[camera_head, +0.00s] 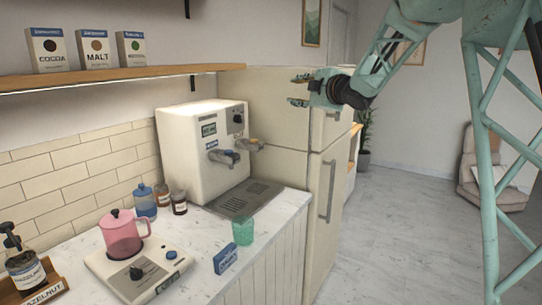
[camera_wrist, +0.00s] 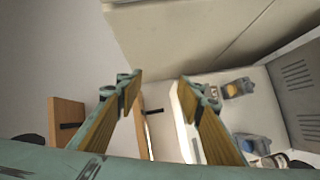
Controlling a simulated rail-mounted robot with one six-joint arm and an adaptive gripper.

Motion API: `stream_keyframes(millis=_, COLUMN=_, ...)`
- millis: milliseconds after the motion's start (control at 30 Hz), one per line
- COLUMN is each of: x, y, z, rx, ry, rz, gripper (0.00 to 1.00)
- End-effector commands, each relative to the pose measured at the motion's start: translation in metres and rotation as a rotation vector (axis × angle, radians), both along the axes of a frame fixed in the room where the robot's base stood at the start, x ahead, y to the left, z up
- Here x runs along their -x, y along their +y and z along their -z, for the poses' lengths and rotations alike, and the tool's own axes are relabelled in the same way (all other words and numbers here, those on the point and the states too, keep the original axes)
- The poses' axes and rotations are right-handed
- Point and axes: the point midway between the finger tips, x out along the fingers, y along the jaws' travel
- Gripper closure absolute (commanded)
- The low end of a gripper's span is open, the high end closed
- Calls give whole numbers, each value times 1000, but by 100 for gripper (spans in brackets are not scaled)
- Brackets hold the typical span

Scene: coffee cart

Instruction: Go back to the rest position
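My gripper (camera_head: 300,90) is raised in front of the fridge, above and to the right of the white dispenser machine. Its two fingers are spread apart with nothing between them. In the wrist view my gripper (camera_wrist: 158,82) also shows open and empty, with wooden-coloured inner pads. My teal arm reaches in from the upper right of the head view. The gripper is clear of the counter and of everything on it.
The white dispenser (camera_head: 205,150) stands on the counter (camera_head: 205,270). The fridge (camera_head: 280,110) is behind; the floor (camera_head: 400,230) at right is clear.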

Motion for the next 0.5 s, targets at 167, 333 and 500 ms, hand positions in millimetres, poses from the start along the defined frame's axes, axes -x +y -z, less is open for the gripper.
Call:
stream_keyframes(millis=167, x=25, y=-22, z=-14, rx=-40, ry=53, rz=92, gripper=65)
stream_keyframes(millis=333, x=50, y=-44, z=-22, rx=-82, ry=106, rz=177, gripper=65)
stream_keyframes(millis=500, x=79, y=-64, z=-25, rx=-126, ry=163, rz=260, gripper=65)
